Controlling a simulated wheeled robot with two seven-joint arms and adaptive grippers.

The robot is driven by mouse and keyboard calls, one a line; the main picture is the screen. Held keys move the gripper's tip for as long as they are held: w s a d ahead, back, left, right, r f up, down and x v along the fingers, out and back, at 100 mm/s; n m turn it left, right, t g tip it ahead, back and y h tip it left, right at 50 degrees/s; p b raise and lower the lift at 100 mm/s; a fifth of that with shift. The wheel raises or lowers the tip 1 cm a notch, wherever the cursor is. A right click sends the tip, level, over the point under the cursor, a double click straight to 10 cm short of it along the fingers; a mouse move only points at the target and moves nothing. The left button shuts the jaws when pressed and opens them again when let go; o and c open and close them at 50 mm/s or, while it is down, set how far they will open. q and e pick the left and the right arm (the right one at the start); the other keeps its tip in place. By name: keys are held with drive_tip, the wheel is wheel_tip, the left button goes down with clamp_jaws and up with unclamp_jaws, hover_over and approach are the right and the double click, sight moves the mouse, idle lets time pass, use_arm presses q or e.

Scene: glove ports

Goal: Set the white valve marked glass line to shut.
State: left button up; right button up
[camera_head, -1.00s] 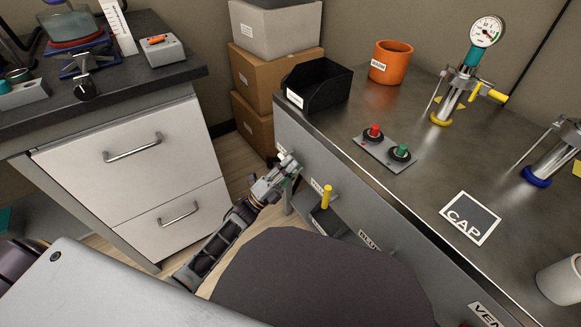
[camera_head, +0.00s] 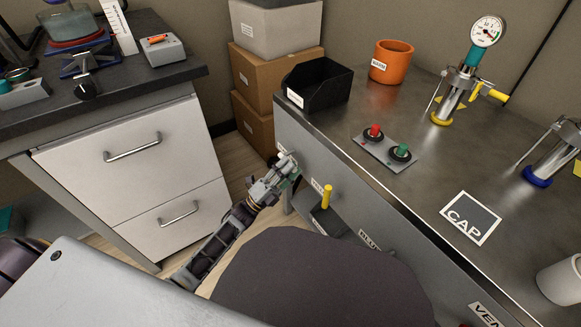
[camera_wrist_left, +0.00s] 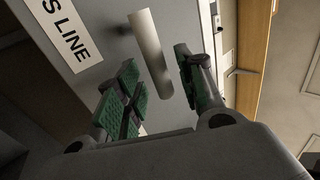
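The white valve's handle (camera_wrist_left: 152,55) is a pale cylindrical bar in the left wrist view, beside a white label ending in "S LINE" (camera_wrist_left: 66,32) on the grey front panel. My left gripper (camera_wrist_left: 158,82) is open, with its green-padded fingers on either side of the handle's lower end. Gaps show on both sides, and I see no clear contact. In the head view, my left gripper (camera_head: 287,164) is at the left end of the bench front, and it hides the valve there. My right gripper is in neither view.
A yellow handle (camera_head: 327,197) stands up from the same front panel, right of my gripper. The bench top (camera_head: 345,140) carries a black bin (camera_head: 318,88), an orange pot (camera_head: 390,62) and a red-and-green button plate (camera_head: 386,150). A drawer cabinet (camera_head: 130,170) stands left, with a floor gap between.

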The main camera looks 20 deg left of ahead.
use_arm(q)
drive_tip(key=v, duration=1.1)
idle(0.6)
